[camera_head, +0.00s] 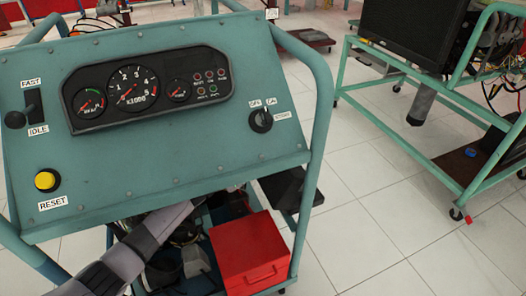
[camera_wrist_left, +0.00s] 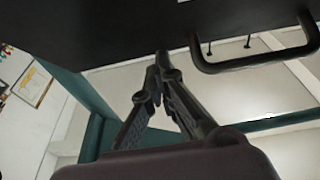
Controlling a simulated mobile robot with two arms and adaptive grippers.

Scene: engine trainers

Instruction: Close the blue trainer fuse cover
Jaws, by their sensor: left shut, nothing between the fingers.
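The teal-blue trainer panel (camera_head: 120,160) with gauges fills the left of the head view. A black box-like part (camera_head: 290,188) juts out below its right end; I cannot tell for sure whether this is the fuse cover. My left arm reaches under the panel from the lower left, and its gripper is hidden there in the head view. In the left wrist view my left gripper (camera_wrist_left: 163,58) is shut and empty, its tips near a dark flat surface (camera_wrist_left: 90,25). I cannot tell whether they touch. A black handle (camera_wrist_left: 255,62) is to the right of the tips. My right gripper is not in view.
A red toolbox (camera_head: 250,252) sits on the trainer's lower shelf, to the right of my arm. Teal frame tubes (camera_head: 322,100) stand at the panel's right. Another teal trainer cart (camera_head: 440,160) stands at the right, with clear tiled floor (camera_head: 375,235) between.

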